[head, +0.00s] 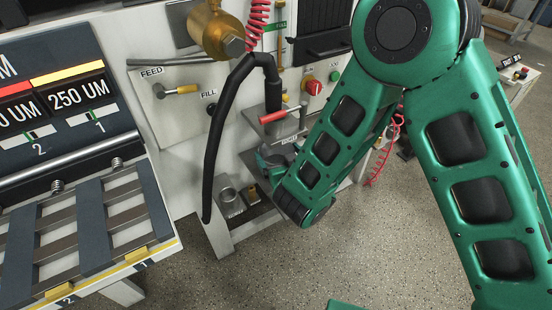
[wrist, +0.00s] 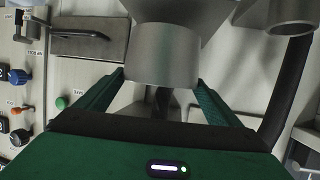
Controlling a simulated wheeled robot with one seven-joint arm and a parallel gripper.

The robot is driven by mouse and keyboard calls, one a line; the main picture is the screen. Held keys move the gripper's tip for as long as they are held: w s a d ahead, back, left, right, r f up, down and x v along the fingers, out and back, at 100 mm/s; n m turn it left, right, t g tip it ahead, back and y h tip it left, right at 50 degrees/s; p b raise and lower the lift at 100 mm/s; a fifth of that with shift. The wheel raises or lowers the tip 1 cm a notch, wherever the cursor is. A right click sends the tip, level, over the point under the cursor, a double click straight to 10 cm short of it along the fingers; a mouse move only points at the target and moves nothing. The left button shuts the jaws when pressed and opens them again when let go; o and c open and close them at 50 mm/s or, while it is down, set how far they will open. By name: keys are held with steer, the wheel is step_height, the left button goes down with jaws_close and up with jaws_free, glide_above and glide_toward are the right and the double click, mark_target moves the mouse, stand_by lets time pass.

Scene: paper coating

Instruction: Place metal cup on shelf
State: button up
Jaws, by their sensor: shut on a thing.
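In the wrist view a plain grey metal cup (wrist: 162,55) sits between the two green fingers of my gripper (wrist: 160,88). The fingers press on it from both sides. In the head view my gripper (head: 269,158) is mostly hidden behind my green arm, and the held cup cannot be made out. It is in front of the white machine, above and right of the low shelf (head: 238,212).
A thick black hose (head: 212,150) hangs left of my gripper and shows in the wrist view (wrist: 290,85). A red-handled part (head: 272,116) juts out above. A slatted rack (head: 90,225) is at left. Open floor lies below.

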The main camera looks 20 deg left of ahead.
steer(key=shift+s+a+f, duration=0.15)
steer(key=shift+a+f, duration=0.05)
steer(key=shift+f, duration=0.25)
steer(key=shift+s+a+f, duration=0.15)
steer(key=shift+a+f, duration=0.05)
steer(key=shift+f, duration=0.25)
steer(key=shift+f, duration=0.1)
steer(key=o, duration=1)
